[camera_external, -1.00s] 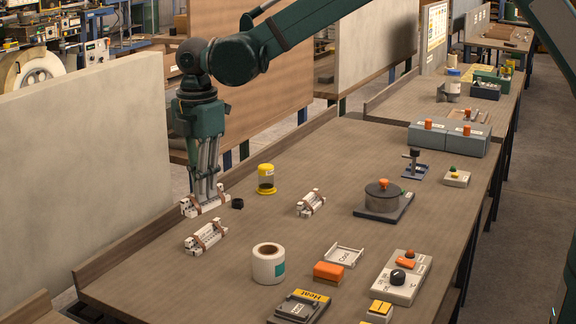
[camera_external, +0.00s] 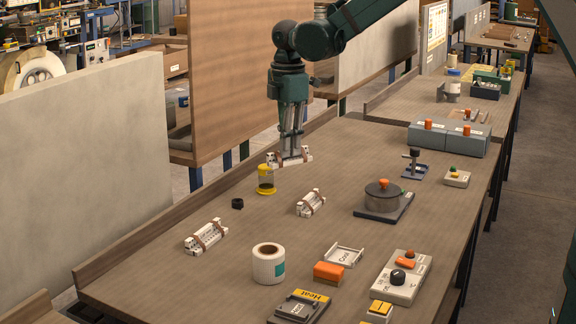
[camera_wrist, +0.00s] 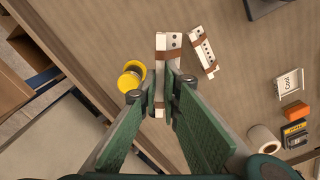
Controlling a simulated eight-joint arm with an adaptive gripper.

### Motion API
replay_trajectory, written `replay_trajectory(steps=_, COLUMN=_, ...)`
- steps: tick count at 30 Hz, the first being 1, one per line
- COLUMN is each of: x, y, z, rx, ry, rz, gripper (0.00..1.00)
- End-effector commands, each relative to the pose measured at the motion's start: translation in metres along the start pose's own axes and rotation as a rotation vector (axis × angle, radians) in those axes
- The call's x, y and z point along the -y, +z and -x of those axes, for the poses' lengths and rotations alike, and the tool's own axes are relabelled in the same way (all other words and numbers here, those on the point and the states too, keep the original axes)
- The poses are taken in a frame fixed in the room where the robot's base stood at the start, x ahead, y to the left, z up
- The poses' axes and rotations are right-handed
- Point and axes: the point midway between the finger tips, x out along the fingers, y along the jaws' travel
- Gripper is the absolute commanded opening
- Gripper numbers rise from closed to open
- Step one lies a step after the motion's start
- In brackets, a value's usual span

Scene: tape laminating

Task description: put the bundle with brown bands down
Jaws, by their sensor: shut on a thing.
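My gripper (camera_external: 291,152) is shut on a white bundle with brown bands (camera_external: 276,161). Two similar white bundles with brown bands lie on the table: one (camera_external: 311,203) at mid-table, also in the wrist view (camera_wrist: 203,52), and one (camera_external: 206,237) nearer the left edge.
A white roll (camera_external: 268,264), a Cool tray (camera_external: 344,256), an orange block (camera_external: 328,273) and a round pot (camera_external: 382,196) stand further right.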

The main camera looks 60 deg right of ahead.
Motion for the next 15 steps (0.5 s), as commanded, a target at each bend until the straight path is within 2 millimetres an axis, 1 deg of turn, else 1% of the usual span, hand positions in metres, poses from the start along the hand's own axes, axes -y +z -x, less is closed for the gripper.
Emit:
replay_trajectory(steps=1, x=-0.004, y=0.018, z=0.0, rx=0.0, ry=0.0, rz=-0.021, gripper=0.0)
replay_trajectory(steps=9, x=-0.017, y=0.102, z=0.0, rx=0.0, ry=0.0, rz=-0.12, gripper=0.0)
replay_trajectory(steps=12, x=-0.019, y=0.13, z=0.0, rx=0.0, ry=0.0, rz=-0.152, gripper=0.0)
replay_trajectory(steps=15, x=-0.02, y=0.153, z=0.0, rx=0.0, ry=0.0, rz=-0.18, gripper=0.0)
